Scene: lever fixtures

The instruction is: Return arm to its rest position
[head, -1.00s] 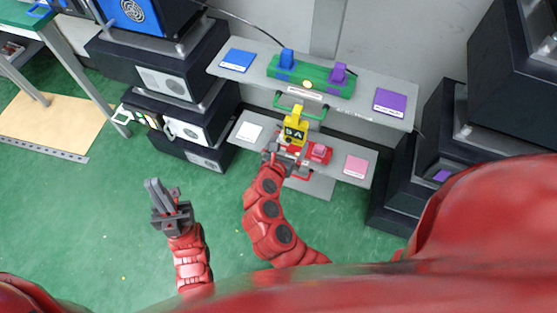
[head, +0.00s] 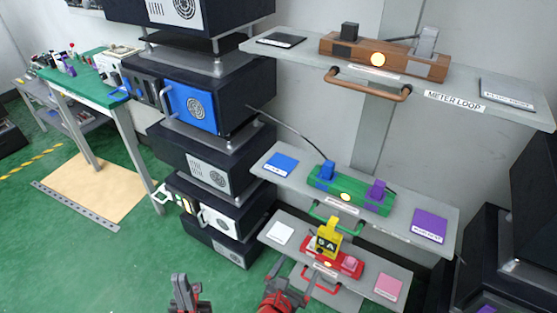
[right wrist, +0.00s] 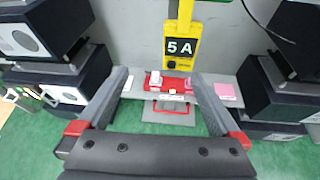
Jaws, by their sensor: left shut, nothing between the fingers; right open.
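My right gripper (head: 284,292) is at the bottom middle of the head view, in front of and below the lowest shelf. It is open and empty, its two grey fingers spread wide in the right wrist view (right wrist: 160,82). My left gripper (head: 184,291) is shut and empty at the bottom edge, over the green floor. Most of both arms is out of view.
The lowest shelf has a white pad (head: 281,233) and a pink pad (head: 389,287). Above are a green fixture (head: 352,193) and a brown fixture (head: 392,57). Dark equipment stacks (head: 200,160) flank the shelves. Open floor (head: 110,265) lies left.

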